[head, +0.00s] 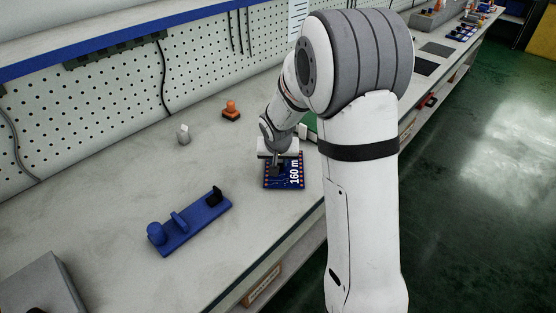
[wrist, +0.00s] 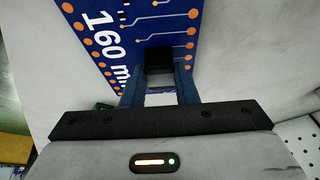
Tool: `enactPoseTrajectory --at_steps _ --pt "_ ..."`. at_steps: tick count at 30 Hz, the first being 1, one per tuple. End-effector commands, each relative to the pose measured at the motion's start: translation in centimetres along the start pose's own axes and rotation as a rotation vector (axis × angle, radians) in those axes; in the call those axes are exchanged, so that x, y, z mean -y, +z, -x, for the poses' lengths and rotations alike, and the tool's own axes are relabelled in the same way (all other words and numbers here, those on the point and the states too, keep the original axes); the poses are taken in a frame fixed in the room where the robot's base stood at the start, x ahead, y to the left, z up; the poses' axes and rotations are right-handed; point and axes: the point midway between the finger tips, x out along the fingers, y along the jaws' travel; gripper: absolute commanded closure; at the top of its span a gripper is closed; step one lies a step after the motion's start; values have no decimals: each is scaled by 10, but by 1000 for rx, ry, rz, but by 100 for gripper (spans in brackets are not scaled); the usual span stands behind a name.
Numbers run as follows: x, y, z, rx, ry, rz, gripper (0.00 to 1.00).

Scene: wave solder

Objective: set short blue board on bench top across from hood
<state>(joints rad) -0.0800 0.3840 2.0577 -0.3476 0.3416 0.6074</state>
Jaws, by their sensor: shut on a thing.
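The short blue board (head: 285,172), marked "160 m" with orange dots along its edges, is at the bench top (head: 130,190) near its front edge. My gripper (head: 277,160) is above it, with its fingers at a black part on the board. In the wrist view the board (wrist: 115,45) fills the upper middle, and my gripper (wrist: 160,75) is shut on the black part of the board. I cannot tell whether the board touches the bench. The hood is not clearly in view.
A blue fixture (head: 190,222) with upright posts lies left of the board. An orange-topped stamp-like object (head: 231,109) and a small white object (head: 183,134) stand behind. A grey box (head: 42,290) is at the lower left. Bench between them is clear.

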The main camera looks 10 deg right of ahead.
Motion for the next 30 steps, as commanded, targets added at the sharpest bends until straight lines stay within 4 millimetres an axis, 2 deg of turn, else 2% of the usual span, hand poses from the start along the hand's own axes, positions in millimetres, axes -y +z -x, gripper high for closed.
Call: enactPoseTrajectory --at_steps 14,15,24,30 --pt "1 3 -7 -1 -1 1 100" --pt "1 2 -6 -1 -1 1 71" --pt "1 3 -6 0 -1 1 48" --pt "1 3 -6 0 0 1 48"
